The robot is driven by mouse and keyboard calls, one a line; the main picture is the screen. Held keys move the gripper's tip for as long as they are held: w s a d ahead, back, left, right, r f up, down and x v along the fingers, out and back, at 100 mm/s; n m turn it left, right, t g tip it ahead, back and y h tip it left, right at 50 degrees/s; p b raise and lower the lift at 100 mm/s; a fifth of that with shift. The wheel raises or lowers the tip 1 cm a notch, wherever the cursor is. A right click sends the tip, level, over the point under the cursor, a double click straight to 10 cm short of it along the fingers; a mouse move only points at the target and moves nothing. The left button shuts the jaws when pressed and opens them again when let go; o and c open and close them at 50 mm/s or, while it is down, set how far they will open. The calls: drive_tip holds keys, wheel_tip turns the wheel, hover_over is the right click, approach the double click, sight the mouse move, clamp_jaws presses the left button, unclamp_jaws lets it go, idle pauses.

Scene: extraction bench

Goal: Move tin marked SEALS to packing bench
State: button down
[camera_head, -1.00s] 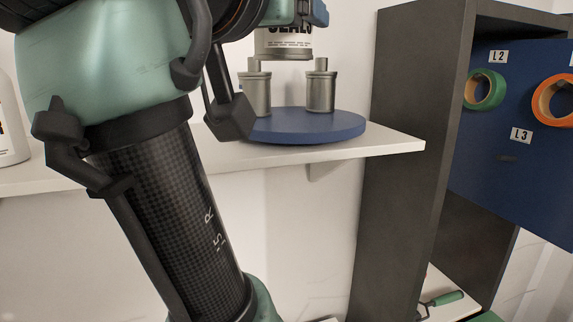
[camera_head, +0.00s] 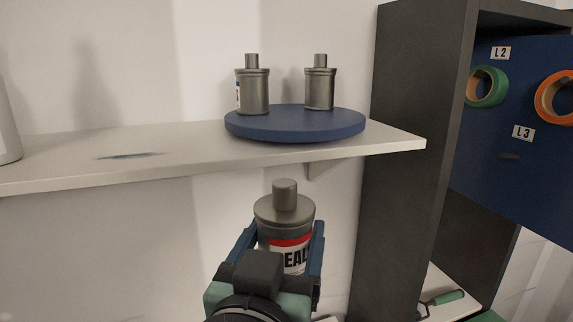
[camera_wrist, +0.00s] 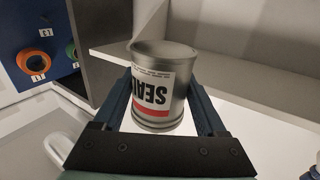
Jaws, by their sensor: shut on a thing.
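The tin marked SEALS (camera_head: 285,212) is a grey metal can with a knob on top and a white and red label. My gripper (camera_head: 288,250) is shut on it, with one blue finger on each side. It is held in the air in front of the shelf and below its level in the head view. In the wrist view the tin (camera_wrist: 160,88) sits between the two fingers of my gripper (camera_wrist: 166,105), its label upside down. The packing bench cannot be made out for certain.
A white shelf (camera_head: 190,152) holds a blue round turntable (camera_head: 295,124) with two grey tins (camera_head: 253,92) (camera_head: 319,90). A white container (camera_head: 6,130) stands at the far left. A dark cabinet (camera_head: 405,160) stands at the right, with tape rolls (camera_head: 487,87) on a blue panel.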

drive_tip(key=s+f+y+b, duration=0.1)
drive_tip(key=s+f+b, duration=0.1)
drive_tip(key=f, duration=1.4)
drive_tip(key=s+f+n+y+b, duration=0.1)
drive_tip(key=s+f+b, duration=0.2)
drive_tip(key=f, duration=1.4)
drive_tip(key=s+f+n+y+b, duration=0.1)
drive_tip(key=f+b, duration=0.4)
drive_tip(key=f, duration=1.1)
drive_tip(key=shift+s+f+b, duration=0.25)
drive_tip(key=shift+s+b, duration=0.15)
drive_tip(key=shift+s, duration=0.4)
drive_tip(key=shift+w, duration=0.1)
